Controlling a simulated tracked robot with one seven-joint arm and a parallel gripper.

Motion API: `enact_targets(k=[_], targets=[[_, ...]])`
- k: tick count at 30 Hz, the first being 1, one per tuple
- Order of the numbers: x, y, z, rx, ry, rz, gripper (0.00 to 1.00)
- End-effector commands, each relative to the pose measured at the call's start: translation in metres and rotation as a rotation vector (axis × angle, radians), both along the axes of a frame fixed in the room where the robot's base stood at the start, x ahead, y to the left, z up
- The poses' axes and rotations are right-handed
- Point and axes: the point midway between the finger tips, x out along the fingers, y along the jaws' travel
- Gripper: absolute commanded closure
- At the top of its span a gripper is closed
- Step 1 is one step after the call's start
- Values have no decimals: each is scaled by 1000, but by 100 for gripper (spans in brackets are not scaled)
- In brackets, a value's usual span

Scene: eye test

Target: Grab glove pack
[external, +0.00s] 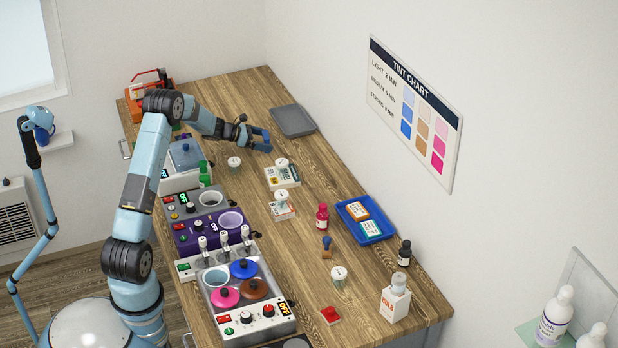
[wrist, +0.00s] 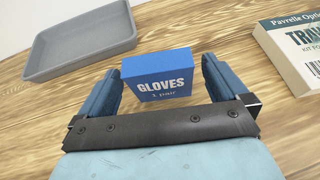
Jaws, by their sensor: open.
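The glove pack (wrist: 158,77) is a small blue box marked "GLOVES 1 pair", on the wooden table in the wrist view. My gripper (wrist: 160,82) is open, with one blue finger at each side of the pack. I cannot tell whether either finger touches it. In the external view my gripper (external: 258,140) is low over the far part of the table, and the pack is hard to tell from the blue fingers there.
An empty grey tray (wrist: 82,40) lies behind and left of the pack; it also shows in the external view (external: 293,120). A labelled kit box (wrist: 292,50) is at the right. Bare table (wrist: 225,32) lies between. A white-lidded jar (external: 234,162) stands near my gripper.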

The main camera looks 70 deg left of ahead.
Motion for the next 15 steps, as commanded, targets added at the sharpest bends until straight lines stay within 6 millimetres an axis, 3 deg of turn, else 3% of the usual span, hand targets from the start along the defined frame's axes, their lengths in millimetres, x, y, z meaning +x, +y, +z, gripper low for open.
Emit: enact_targets(k=[8, 15], targets=[[28, -6, -13, -1, 1, -1, 0], [32, -7, -14, -2, 0, 1, 0]])
